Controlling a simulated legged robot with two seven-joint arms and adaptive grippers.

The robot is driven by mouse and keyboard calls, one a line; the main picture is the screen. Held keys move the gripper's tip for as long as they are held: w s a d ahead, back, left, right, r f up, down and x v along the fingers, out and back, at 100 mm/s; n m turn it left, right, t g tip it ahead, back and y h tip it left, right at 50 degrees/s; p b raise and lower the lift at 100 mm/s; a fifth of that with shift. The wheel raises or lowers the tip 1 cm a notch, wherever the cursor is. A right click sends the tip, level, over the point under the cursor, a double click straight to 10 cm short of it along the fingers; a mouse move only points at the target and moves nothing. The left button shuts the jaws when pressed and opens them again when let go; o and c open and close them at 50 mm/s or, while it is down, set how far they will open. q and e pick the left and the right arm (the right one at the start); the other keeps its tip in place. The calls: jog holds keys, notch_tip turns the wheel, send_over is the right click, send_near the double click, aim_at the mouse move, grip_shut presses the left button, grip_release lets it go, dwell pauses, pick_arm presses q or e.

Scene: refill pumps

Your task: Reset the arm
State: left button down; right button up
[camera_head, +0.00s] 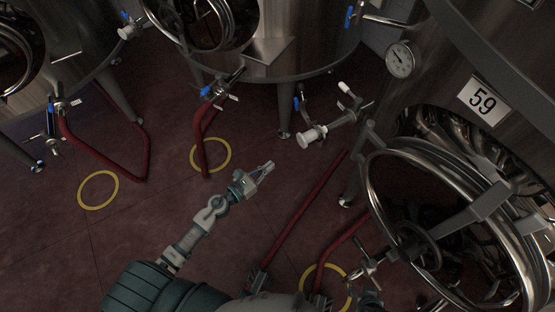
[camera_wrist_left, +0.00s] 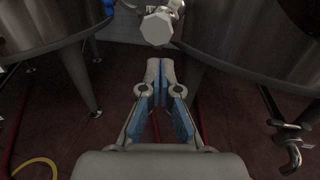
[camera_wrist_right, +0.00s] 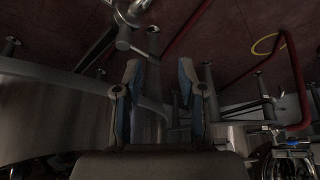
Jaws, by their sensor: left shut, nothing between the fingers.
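My left gripper (camera_head: 266,168) reaches up over the floor in the middle of the head view. In the left wrist view its fingertips (camera_wrist_left: 160,66) are together with nothing between them. A pale pipe fitting (camera_head: 312,136) on a tank valve is up and to the right of it, apart from it; a pale faceted cap (camera_wrist_left: 157,27) shows beyond the fingertips in the left wrist view. My right gripper (camera_wrist_right: 160,72) is open and empty in the right wrist view, near metal pipes and a valve (camera_wrist_right: 132,12). I cannot make it out clearly in the head view.
Steel tanks (camera_head: 285,92) stand along the back and left. A large tank with a round open hatch (camera_head: 368,190) and a 59 label (camera_head: 482,102) crowds the right. Red hoses (camera_head: 306,212) run across the floor. Yellow floor rings (camera_head: 82,200) mark it; the lower-left floor is clear.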

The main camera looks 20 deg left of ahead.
pick_arm(q)
jog(key=s+a+f+n+g+y+p, duration=0.2)
jog(key=s+a+f+n+y+p, duration=0.15)
jog(key=f+n, duration=0.6)
jog(key=s+a+f+n+g+y+p, duration=0.25)
jog(key=s+f+n+y, duration=0.2)
jog(key=n, duration=0.95)
jog(key=s+d+f+n+g+p, duration=0.1)
jog(key=s+d+f+n+g, duration=0.1)
jog(key=s+f+n, duration=0.3)
jog(key=s+d+f+n+g+p, duration=0.1)
jog(key=s+f+n+g, duration=0.3)
jog(key=s, duration=0.7)
jog(key=s+d+f+n+g+p, duration=0.1)
jog(key=s+d+f+n+g, duration=0.2)
jog(key=s+f+n, duration=0.3)
jog(key=s+f+g, duration=0.1)
jog(key=s, duration=0.2)
jog(key=shift+d+f, duration=0.15)
jog(key=shift+d, duration=0.2)
pick_arm(e)
jog(key=s+d+f+g, duration=0.1)
jog(key=s+f, duration=0.3)
jog(key=f, duration=0.6)
jog(key=s+d+f+g, duration=0.1)
jog(key=s+f, duration=0.3)
jog(key=f, duration=0.6)
jog(key=shift+f+g+h, duration=0.3)
jog(key=shift+g, duration=0.4)
